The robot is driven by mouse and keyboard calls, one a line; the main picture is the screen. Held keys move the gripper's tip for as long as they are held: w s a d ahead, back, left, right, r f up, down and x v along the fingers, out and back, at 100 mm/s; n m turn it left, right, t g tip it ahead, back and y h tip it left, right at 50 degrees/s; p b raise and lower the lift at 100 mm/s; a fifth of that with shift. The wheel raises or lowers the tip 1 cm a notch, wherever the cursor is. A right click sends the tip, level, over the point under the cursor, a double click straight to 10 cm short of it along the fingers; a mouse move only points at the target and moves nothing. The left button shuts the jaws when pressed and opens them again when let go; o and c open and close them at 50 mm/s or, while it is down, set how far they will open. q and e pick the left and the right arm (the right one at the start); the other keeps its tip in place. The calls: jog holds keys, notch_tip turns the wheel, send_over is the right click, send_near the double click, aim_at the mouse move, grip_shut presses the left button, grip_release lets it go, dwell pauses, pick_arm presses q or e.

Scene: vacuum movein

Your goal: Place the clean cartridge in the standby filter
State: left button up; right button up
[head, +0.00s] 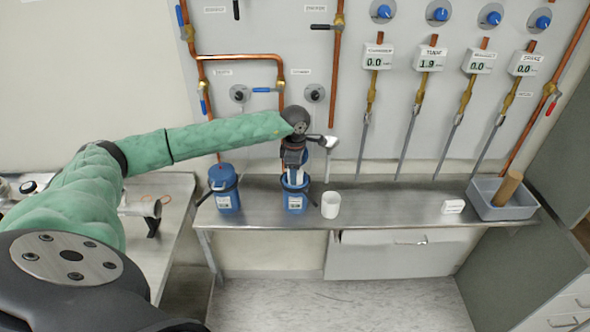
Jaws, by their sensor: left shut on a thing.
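My left gripper (295,176) points down at the top of the right-hand blue filter housing (295,204) on the metal bench. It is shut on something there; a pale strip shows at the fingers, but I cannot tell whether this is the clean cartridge. The gripper hides most of the housing's top. A second blue filter housing (223,192) stands upright to its left with its blue lid on. A white cylinder (331,206) stands upright on the bench just right of the right-hand housing, apart from it. My right gripper is not in view.
A grey tub (480,200) at the bench's right holds a tilted brown cylinder (507,188). A small white label block (453,206) stands left of it. Copper pipes, valves and gauges cover the wall behind. The bench middle (390,203) is clear.

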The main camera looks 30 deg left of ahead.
pick_arm(q)
jog(key=shift+f, duration=0.1)
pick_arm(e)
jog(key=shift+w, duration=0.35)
pick_arm(q)
jog(key=o, duration=1.3)
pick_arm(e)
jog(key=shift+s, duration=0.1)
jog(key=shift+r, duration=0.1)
pick_arm(q)
jog(key=shift+r, duration=0.2)
notch_tip(320, 180, up, 6)
jog(key=b, duration=0.3)
jog(key=shift+r+b, duration=0.95)
jog(key=shift+r, duration=2)
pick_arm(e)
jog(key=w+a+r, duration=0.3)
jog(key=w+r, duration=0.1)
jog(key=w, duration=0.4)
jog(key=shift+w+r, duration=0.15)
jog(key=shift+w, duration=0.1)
